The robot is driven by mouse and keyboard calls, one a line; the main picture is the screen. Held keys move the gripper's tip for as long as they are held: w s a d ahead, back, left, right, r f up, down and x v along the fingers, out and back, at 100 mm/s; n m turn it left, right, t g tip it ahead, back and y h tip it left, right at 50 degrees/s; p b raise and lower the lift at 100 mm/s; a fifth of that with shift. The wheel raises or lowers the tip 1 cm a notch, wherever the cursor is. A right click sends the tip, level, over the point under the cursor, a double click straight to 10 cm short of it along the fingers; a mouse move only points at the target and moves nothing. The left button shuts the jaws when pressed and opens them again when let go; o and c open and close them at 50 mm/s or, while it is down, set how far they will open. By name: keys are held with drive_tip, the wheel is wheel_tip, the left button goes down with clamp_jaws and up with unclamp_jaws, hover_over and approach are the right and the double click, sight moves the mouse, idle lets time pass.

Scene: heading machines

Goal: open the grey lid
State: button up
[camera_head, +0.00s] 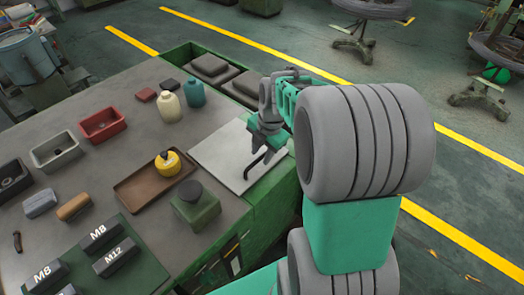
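The grey lid (217,155) is a flat, light plate lying level in the top of the workbench, near its right edge. A dark bent handle (254,166) stands on the lid's right part. My gripper (263,143) is over the right part of the lid, very near the handle's upper end.
A brown tray (130,191) with a yellow container (168,162) and a green square jar (195,204) stand just left of the lid. Cream (168,107) and teal (194,92) bottles stand behind it. A green-edged bin (179,55) with dark grey blocks is at the back.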

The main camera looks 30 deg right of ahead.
drive_tip(key=shift+f, duration=0.25)
drive_tip(key=shift+c, duration=0.4)
clamp_jaws()
idle(0.9)
